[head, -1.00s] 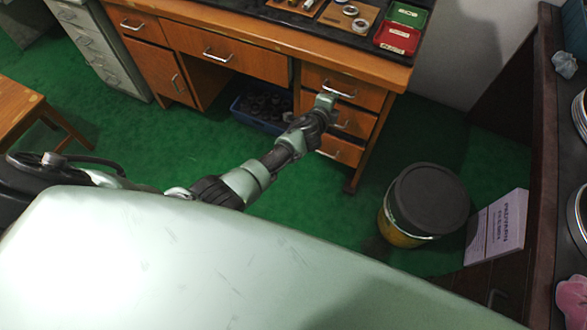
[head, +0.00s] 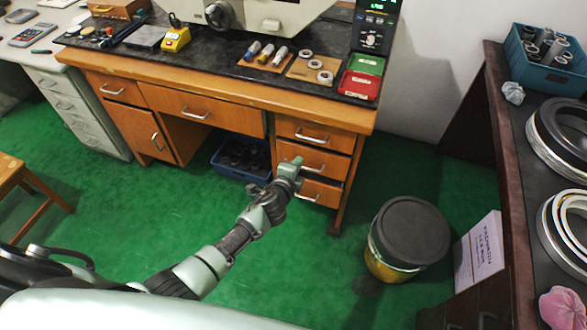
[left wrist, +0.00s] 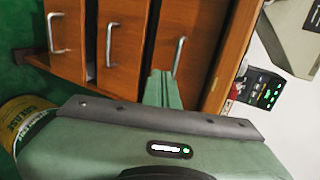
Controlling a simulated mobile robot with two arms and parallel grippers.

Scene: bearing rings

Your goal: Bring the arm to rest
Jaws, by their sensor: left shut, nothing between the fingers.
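My left arm reaches out from the lower left in the head view. Its gripper (head: 298,161) is in front of the desk drawers, below the desk top. The gripper also shows in the left wrist view (left wrist: 162,76), with its green fingers together and nothing between them. My right gripper is in neither view.
A wooden desk (head: 230,93) carries bearing rings (head: 320,70), a red tray (head: 358,85) and a green tray (head: 367,64). A dark side bench (head: 507,150) holds large rings. Green floor is open between.

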